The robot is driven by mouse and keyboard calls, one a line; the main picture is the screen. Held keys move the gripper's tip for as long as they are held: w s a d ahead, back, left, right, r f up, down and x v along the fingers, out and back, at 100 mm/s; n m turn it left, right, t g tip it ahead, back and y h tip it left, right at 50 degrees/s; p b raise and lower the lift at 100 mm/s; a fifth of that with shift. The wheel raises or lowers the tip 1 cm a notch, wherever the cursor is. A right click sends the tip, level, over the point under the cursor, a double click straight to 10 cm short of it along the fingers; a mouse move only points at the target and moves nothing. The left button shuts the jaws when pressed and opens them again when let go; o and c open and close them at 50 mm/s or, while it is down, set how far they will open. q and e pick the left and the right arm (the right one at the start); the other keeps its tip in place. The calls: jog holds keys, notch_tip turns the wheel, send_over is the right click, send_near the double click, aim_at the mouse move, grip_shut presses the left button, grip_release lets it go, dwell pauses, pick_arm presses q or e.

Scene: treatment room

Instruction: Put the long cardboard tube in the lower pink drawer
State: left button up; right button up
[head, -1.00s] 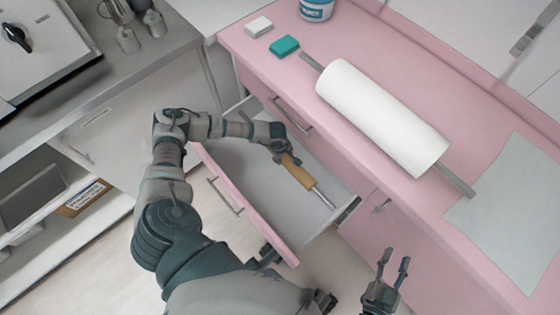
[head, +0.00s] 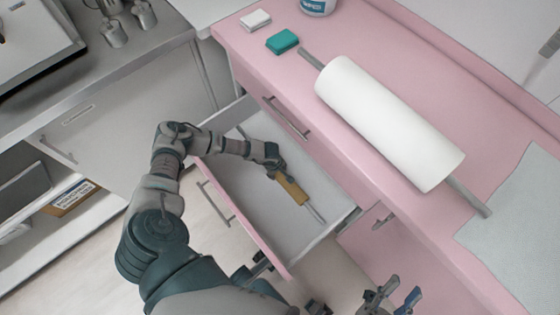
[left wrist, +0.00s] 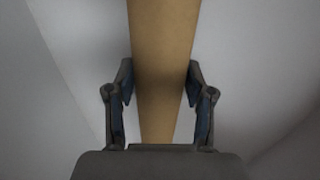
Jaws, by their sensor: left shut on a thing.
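The cardboard tube (head: 292,190) is brown and lies along the inside of the open pink-fronted drawer (head: 243,217) in the head view. My left gripper (head: 277,170) is shut on it, low inside the drawer. In the left wrist view, the tube (left wrist: 160,50) runs between the two fingers of that gripper (left wrist: 160,88). The gripper hides part of the tube, and I cannot tell whether it touches the drawer floor. A thin light rod-like piece (head: 315,212) shows beyond its lower end. My right gripper (head: 390,300) is open and empty, outside the drawer at the bottom of the view.
The pink counter (head: 275,75) above the drawer carries a white paper roll (head: 385,120) on a grey bar, a teal block (head: 282,41), a white block (head: 255,20) and a tub (head: 318,5). A closed pink front (head: 375,230) is right of the drawer. A grey counter (head: 120,60) stands left.

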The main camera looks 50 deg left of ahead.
pick_arm(q)
jog(key=shift+a, duration=0.2)
jog(key=o, duration=1.3)
jog(key=shift+c, duration=0.2)
jog(key=shift+o, duration=1.1)
jog(key=shift+d, duration=0.25)
jog(key=shift+r, duration=0.1)
pick_arm(e)
jog(key=shift+d, duration=0.15)
pick_arm(q)
jog(key=shift+r, duration=0.1)
pick_arm(e)
jog(key=shift+r, duration=0.1)
